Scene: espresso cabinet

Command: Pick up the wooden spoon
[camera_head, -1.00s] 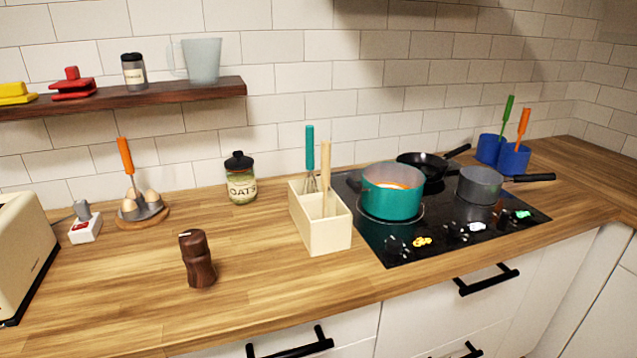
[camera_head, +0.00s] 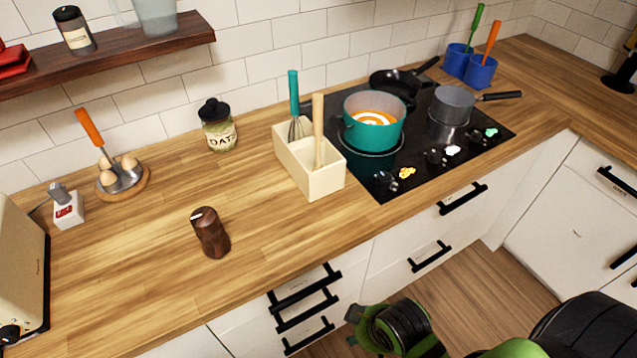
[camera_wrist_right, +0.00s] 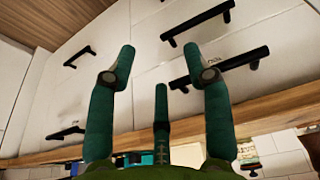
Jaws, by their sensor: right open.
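The wooden spoon (camera_head: 318,130) stands upright with its light handle up, in a cream utensil box (camera_head: 318,182) on the wooden counter. A teal-handled whisk (camera_head: 294,95) stands in the same box, to the left of the spoon. The spoon's lower end is hidden inside the box. My right gripper (camera_wrist_right: 167,65) is open and empty in the right wrist view, facing white drawer fronts. In the head view, parts of my right arm show at the bottom right, low in front of the drawers and away from the box. My left gripper is not seen.
A teal pot (camera_head: 374,124) stands on the black cooktop (camera_head: 415,165) right of the box. An oats jar (camera_head: 218,128) stands behind left, and a dark brown mill (camera_head: 210,233) in front left. Black drawer handles (camera_head: 463,199) stick out below. The counter between mill and box is clear.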

